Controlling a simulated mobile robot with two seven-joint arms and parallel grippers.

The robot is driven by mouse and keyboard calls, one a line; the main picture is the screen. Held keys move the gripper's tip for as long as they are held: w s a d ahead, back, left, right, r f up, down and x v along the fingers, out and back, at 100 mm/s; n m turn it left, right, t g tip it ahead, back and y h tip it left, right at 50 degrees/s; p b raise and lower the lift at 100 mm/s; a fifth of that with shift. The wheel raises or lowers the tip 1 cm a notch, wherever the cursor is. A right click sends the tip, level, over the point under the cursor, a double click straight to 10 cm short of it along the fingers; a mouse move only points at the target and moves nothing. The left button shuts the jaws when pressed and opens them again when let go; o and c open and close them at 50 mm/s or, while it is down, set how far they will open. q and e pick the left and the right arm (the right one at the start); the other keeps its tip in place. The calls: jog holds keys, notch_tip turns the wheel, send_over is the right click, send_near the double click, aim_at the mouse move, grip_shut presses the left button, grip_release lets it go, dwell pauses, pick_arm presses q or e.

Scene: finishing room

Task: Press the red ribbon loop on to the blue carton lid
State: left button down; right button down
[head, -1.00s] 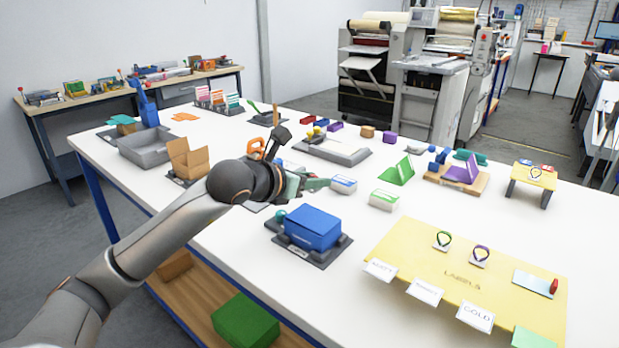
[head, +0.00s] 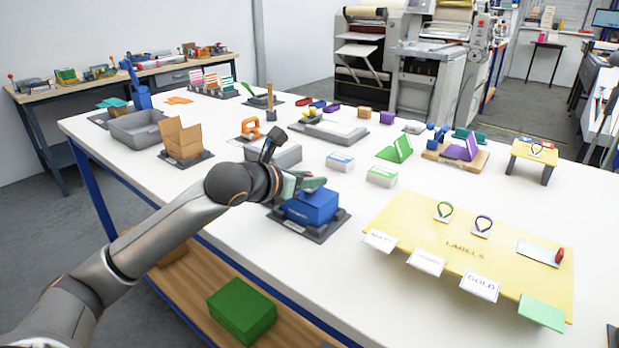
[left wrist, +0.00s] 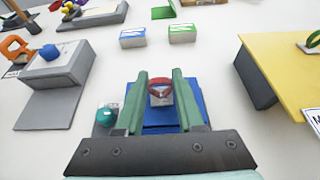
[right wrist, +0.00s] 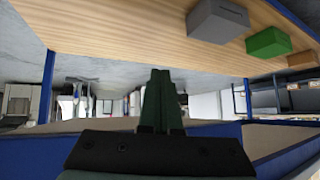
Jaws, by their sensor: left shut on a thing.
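The blue carton (head: 308,207) sits on a dark grey base plate near the table's front edge; its lid is blue. My left gripper (head: 312,184) is directly over the lid. In the left wrist view, my left gripper (left wrist: 159,92) is shut on the red ribbon loop (left wrist: 159,84), with a pale block at the loop's foot, and the blue carton (left wrist: 158,118) is below it. I cannot tell whether the loop touches the lid. The loop is hidden by the gripper in the head view. My right gripper (right wrist: 161,98) is shut and empty, low beside the table's wooden shelf.
A yellow label board (head: 400,215) with green and purple loops lies to the carton's right. A grey block (head: 283,153) stands behind the carton, and two small cartons (head: 340,162) lie beyond it. A turquoise ball (left wrist: 105,115) is left of the carton.

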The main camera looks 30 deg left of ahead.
dwell(0.6)
pick_arm(q)
jog(key=shift+b, duration=0.3)
jog(key=shift+b, duration=0.35)
dwell(0.6)
jog(key=shift+f+b, duration=0.55)
jog(key=shift+b, duration=0.1)
dwell(0.8)
jog(key=shift+f, duration=0.1)
dwell(0.6)
jog(key=shift+r, duration=0.2)
jog(key=shift+c, duration=2.2)
grip_release()
jog(key=shift+r, duration=0.2)
jog(key=shift+o, duration=0.2)
